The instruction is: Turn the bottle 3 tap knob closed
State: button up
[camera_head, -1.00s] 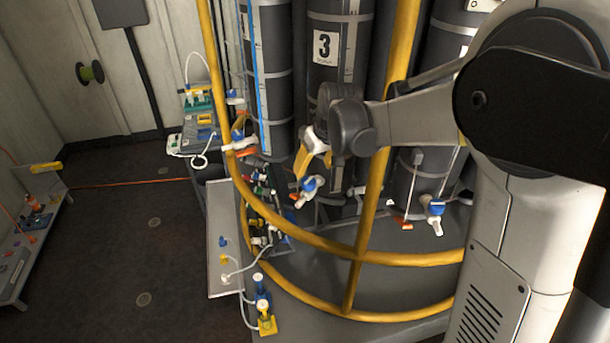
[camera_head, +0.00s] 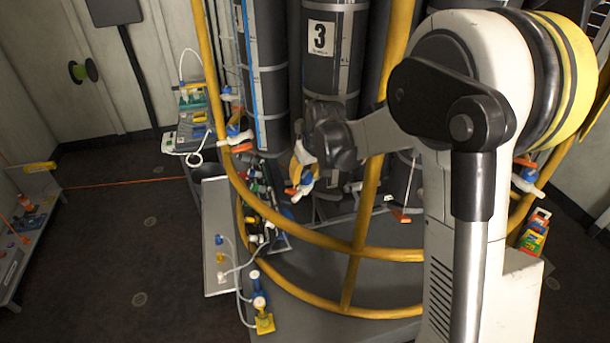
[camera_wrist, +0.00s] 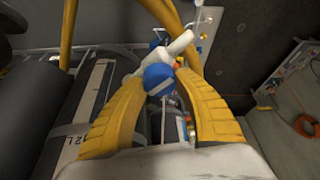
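Bottle 3 (camera_head: 330,60) is a tall dark cylinder with a white "3" label, standing behind the yellow rails. Its tap, with a blue knob (camera_head: 306,180) and a white body, shows low in front of it. My gripper (camera_head: 302,168) is at this tap, its yellow fingers coming down over it. In the wrist view, a blue knob (camera_wrist: 159,78) on a white tap body (camera_wrist: 177,47) lies between the two fingertips (camera_wrist: 163,80). The fingers stand apart on either side of the knob. I cannot tell whether they touch it.
Yellow rails (camera_head: 372,190) curve around the bottles, close to my arm. Other taps sit left (camera_head: 235,138) and right (camera_head: 526,178) of this one. A grey panel (camera_head: 213,250) with tubing is below left. The dark floor at left is mostly clear.

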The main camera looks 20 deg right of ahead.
jog(key=shift+m, duration=0.3)
jog(key=m+h, duration=0.1)
jog(key=m, duration=0.2)
jog(key=shift+m+h, duration=0.3)
jog(key=m, duration=0.2)
jog(key=m+g+h, duration=0.1)
jog(key=m, duration=0.1)
jog(key=shift+m+h+b, duration=0.3)
jog(key=shift+b, duration=0.05)
jog(key=m+g+h, duration=0.1)
jog(key=m, duration=0.3)
jog(key=shift+m, duration=0.3)
jog(key=shift+s+m+g+h, duration=0.1)
jog(key=shift+m+g+h, duration=0.25)
jog(key=shift+m, duration=0.75)
jog(key=shift+m+g+h, duration=0.15)
jog(key=shift+m+g, duration=0.3)
jog(key=shift+m, duration=0.65)
jog(key=o, duration=1.2)
